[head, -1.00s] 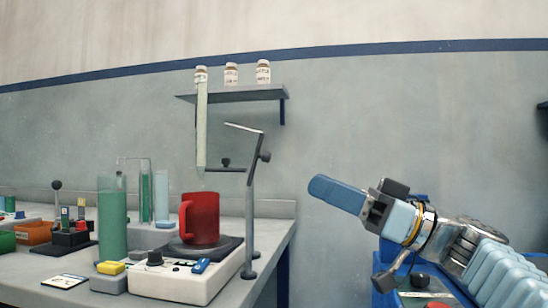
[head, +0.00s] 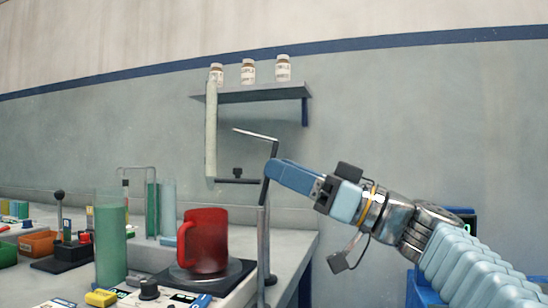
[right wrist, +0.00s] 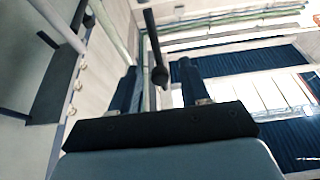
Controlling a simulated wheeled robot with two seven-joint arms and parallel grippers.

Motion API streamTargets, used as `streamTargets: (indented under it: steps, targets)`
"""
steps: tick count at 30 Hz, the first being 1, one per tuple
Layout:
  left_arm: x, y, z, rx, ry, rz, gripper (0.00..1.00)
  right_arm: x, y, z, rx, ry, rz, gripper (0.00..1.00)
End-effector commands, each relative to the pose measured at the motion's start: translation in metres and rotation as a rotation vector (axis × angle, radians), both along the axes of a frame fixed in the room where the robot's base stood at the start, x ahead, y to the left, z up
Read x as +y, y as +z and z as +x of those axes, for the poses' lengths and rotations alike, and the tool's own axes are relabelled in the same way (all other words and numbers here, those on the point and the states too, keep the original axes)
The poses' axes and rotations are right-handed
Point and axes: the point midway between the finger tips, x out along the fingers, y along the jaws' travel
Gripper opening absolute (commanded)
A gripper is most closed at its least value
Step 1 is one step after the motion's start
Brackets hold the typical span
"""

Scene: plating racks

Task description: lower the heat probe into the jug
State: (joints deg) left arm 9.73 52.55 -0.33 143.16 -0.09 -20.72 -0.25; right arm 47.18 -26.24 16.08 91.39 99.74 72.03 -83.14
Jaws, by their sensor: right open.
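The heat probe appears to be the long pale rod (head: 211,130), hanging upright from the stand's side arm (head: 238,181). Its lower end is above the red jug (head: 206,240), apart from it. The jug stands on the hotplate, handle to the left. My right gripper (head: 272,170) is open beside the stand's post, at the height of the side arm. My left gripper is not in view.
The stand's post (head: 262,235) rises at the bench's right side. A shelf with several jars (head: 250,95) is on the wall behind. A green cylinder (head: 111,240) stands left of the jug. A blue rack (head: 425,285) is at lower right.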

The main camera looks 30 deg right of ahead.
Motion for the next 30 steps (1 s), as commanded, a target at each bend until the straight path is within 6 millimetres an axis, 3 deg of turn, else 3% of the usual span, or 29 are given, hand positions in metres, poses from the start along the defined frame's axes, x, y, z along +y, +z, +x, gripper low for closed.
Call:
streamTargets:
  steps: [6,15,17,24,30]
  targets:
    - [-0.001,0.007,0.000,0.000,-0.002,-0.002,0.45,0.013,0.009,0.017,0.000,-0.002,0.001,0.46]
    - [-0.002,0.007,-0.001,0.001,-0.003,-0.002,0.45,0.016,0.010,0.019,0.000,-0.001,0.000,0.46]
    - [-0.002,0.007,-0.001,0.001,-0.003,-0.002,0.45,0.016,0.010,0.019,0.000,-0.001,0.000,0.40]
    - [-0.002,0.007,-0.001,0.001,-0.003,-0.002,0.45,0.015,0.010,0.018,0.000,-0.001,0.000,0.03]
    - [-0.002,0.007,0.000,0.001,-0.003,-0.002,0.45,0.015,0.010,0.018,0.000,-0.001,0.000,0.00]
